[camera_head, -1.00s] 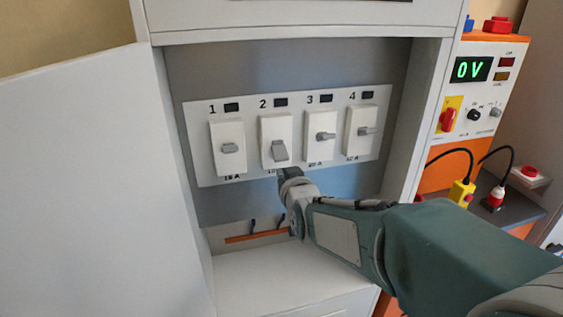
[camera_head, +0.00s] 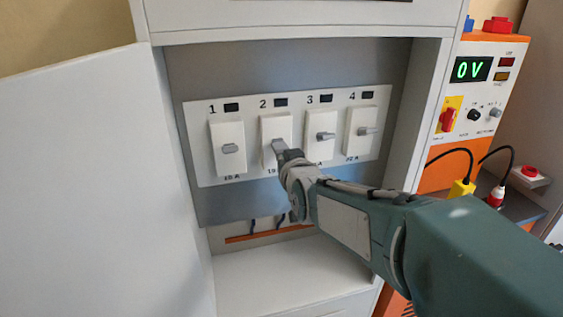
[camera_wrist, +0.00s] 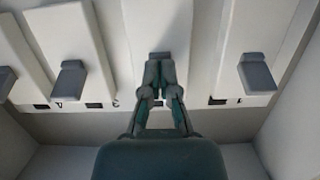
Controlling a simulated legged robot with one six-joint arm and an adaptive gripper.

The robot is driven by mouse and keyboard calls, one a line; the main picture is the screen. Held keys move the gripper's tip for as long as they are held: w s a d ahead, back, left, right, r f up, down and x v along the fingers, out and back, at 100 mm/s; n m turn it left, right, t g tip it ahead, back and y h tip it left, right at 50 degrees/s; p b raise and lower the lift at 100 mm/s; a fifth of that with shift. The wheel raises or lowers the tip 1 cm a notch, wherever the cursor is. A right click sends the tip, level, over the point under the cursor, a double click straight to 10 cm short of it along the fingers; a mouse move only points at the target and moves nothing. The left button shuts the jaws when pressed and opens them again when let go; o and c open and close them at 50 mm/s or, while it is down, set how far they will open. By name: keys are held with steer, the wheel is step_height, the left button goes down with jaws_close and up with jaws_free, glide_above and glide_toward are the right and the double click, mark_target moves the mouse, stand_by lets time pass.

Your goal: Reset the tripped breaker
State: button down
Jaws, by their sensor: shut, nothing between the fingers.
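The breaker panel (camera_head: 205,178) carries breakers marked 1 to 4, each a white block with a grey lever. Breaker 2 (camera_head: 267,128) has its lever (camera_head: 278,146) partly hidden behind my gripper (camera_head: 286,154). Breakers 1 (camera_head: 228,134), 3 (camera_head: 320,120) and 4 (camera_head: 361,120) have levers sticking out near mid-height. The small windows above the breakers are dark. The wrist view looks upside down; there my gripper (camera_wrist: 160,74) is shut and empty, its tips over the lever of breaker 2 (camera_wrist: 160,55). Contact cannot be told for sure.
The open cabinet door (camera_head: 80,170) stands at the left. The cabinet's right wall (camera_head: 425,110) lies between the panel and an orange-white test unit (camera_head: 488,95) whose display reads 0 V. Orange bar and dark cables (camera_head: 252,236) sit below the panel. The cabinet floor is clear.

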steer(key=shift+r, duration=1)
steer(key=s+d+f+m+g+h, duration=0.1)
steer(key=s+d+f+g, duration=0.2)
steer(key=s, duration=0.6)
steer(key=s+d+f+m+g+h, duration=0.1)
steer(key=s+d+f+g+h, duration=0.1)
steer(key=s+d, duration=0.5)
steer(key=s+d+f+m+g+h, duration=0.1)
steer(key=s+d+f+g, duration=0.3)
steer(key=s, duration=0.9)
steer(key=shift+d+f+g, duration=0.3)
steer(key=shift+d+f, duration=0.45)
steer(key=shift+f, duration=0.1)
